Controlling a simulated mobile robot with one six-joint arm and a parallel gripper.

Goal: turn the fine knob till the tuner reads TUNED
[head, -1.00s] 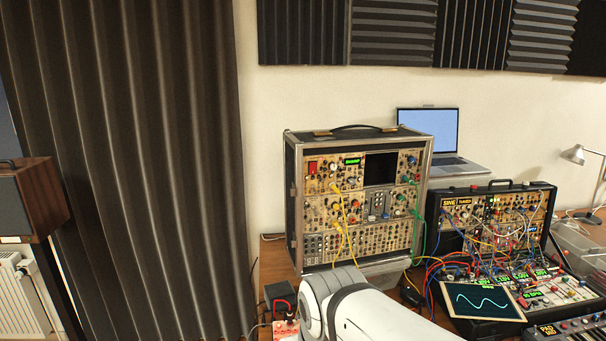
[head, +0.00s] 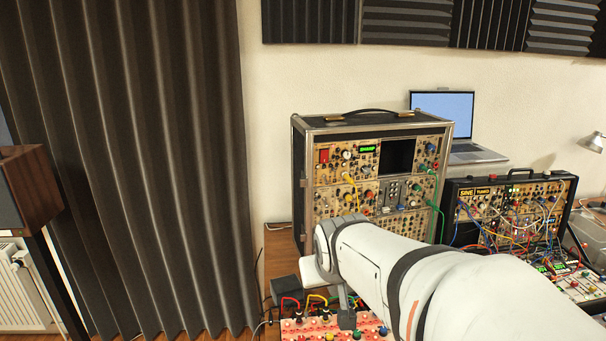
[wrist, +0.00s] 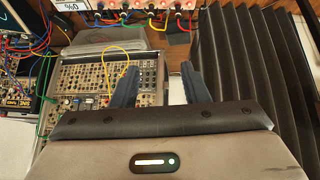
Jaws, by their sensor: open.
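The tuner's small green display (head: 367,149) reads what looks like SHARP, near the top of the tall beige-panelled case (head: 298,190). Several knobs sit around it; I cannot tell which is the fine knob. My gripper (wrist: 158,68) shows in the wrist view as two dark fingers, spread apart with nothing between them. They point past the case panel (wrist: 68,95), which appears upside down at the left, and apart from it as far as I can tell. In the head view my arm hides the lower right of the case.
A red box with knobs and plugged cables (head: 318,325) stands on the wooden desk. Yellow (head: 350,185) and green (head: 443,195) patch cables hang across the case. A second patched case (head: 452,205) and a laptop (head: 442,105) are at the right. Dark curtain (head: 130,170) fills the left.

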